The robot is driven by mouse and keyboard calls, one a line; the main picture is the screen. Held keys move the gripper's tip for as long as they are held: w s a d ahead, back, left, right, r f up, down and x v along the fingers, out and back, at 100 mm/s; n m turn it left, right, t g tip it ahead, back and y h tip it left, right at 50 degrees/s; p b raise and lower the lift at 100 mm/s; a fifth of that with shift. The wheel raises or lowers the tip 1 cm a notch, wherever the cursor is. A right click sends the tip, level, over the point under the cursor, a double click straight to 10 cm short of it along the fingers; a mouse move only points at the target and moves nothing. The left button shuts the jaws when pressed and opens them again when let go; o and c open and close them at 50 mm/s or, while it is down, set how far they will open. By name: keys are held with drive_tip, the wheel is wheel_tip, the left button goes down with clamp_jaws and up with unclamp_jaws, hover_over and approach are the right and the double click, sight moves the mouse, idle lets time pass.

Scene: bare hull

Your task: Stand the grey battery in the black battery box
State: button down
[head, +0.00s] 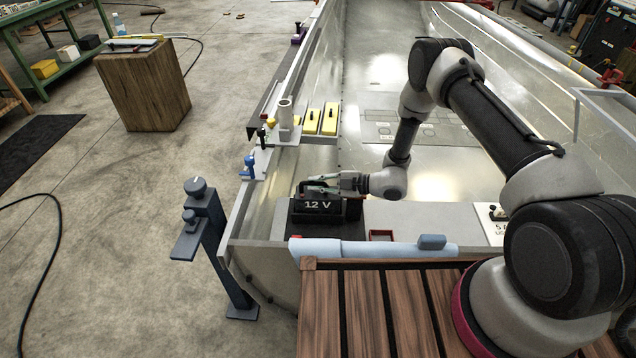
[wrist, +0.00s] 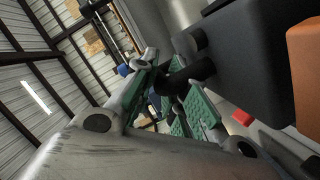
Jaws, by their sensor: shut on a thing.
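The dark grey battery (head: 318,205), marked "12 V", is at the near left corner of the hull. My gripper (head: 322,186) is at its top and shut on its handle. In the wrist view, a round black bar (wrist: 188,76) lies between the green finger pads, joined to the dark block of the battery (wrist: 245,60). A black shape just below the label seems to be the black battery box (head: 343,230). The battery looks upright, above or in it; I cannot tell how deep, as the dark shapes merge.
A red-edged frame (head: 382,235) lies just right of the dark shapes. A pale blue tube (head: 370,250) runs along the near edge, above the wooden slats (head: 375,310). Yellow blocks (head: 329,119) stand on the hull side further back. The hull floor behind is mostly clear.

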drive_tip(key=shift+f, duration=0.3)
drive_tip(key=c, duration=1.4)
unclamp_jaws()
drive_tip(key=shift+o, duration=0.2)
drive_tip(key=shift+s+f, duration=0.1)
drive_tip(key=shift+f, duration=0.1)
drive_tip(key=v, duration=0.7)
drive_tip(key=shift+d+r, duration=0.2)
drive_tip(key=shift+d, duration=0.05)
